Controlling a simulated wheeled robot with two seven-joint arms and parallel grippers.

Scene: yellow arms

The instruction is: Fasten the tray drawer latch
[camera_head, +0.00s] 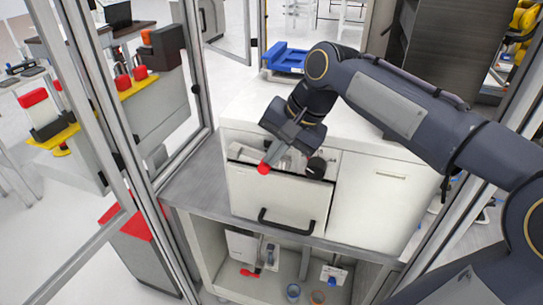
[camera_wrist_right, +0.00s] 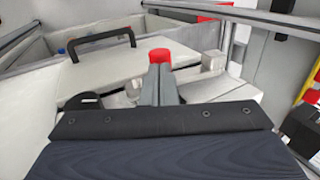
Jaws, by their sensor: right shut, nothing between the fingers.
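The tray drawer (camera_head: 275,195) is a pale front panel with a black bar handle (camera_head: 287,222), set in a white cabinet. A gap shows behind its top edge. The handle also shows in the wrist view (camera_wrist_right: 100,42). My right gripper (camera_head: 264,168) is shut and empty, its red tips just over the drawer's top edge, left of its middle. The red tips also show in the wrist view (camera_wrist_right: 160,57). A light grey block (camera_wrist_right: 213,62) sits right of the fingers there; I cannot tell if it is the latch. My left gripper is not in view.
A blue tray (camera_head: 286,58) lies on the white counter (camera_head: 245,100) behind my arm. A plain white door (camera_head: 380,200) is right of the drawer. Metal frame posts (camera_head: 195,60) stand at the left.

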